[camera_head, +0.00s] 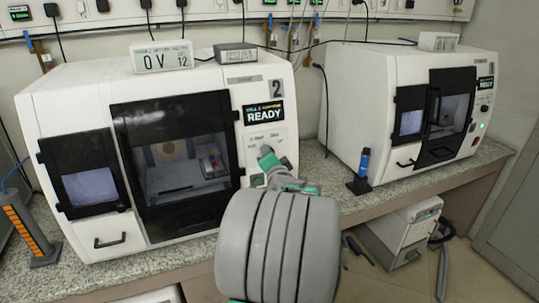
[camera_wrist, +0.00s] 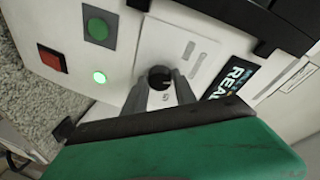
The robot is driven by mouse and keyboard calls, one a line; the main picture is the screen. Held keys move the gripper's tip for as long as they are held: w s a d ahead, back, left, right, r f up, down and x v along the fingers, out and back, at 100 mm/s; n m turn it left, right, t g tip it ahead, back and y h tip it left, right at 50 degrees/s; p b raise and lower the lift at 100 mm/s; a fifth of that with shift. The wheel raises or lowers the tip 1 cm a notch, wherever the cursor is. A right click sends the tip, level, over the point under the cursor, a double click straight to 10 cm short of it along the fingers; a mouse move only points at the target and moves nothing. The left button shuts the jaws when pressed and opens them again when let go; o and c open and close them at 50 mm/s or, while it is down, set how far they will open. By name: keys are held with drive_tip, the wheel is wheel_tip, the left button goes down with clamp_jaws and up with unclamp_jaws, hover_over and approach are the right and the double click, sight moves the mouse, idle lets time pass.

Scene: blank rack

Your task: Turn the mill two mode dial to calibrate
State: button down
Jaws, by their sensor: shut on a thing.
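Mill two (camera_head: 75,90) is the white machine on the left, marked with a "2" and a display (camera_head: 263,113) reading READY. Its mode dial (camera_wrist: 159,77) is a small round dark knob on a light panel (camera_wrist: 178,52), below the display. My gripper (camera_wrist: 163,88) has its two grey fingertips closed around the knob. In the head view my gripper (camera_head: 268,158) reaches the panel from below right, and the fingers hide the knob. The dial's labels are too small to read, so I cannot tell which mode it points to.
A green button (camera_wrist: 97,26), a lit green lamp (camera_wrist: 99,77) and a red button (camera_wrist: 52,58) sit beside the dial panel. A second white mill (camera_head: 365,85) stands to the right. A blue-topped tool (camera_head: 363,165) stands on the counter between the mills.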

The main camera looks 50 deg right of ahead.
idle(0.3)
drive_tip(key=c, duration=1)
unclamp_jaws()
drive_tip(key=shift+a, duration=0.1)
drive_tip(key=b+v, duration=0.1)
drive_tip(key=v, duration=0.6)
drive_tip(key=shift+s+a+r, duration=0.1)
drive_tip(key=shift+s+a, duration=0.1)
drive_tip(key=shift+s, duration=0.05)
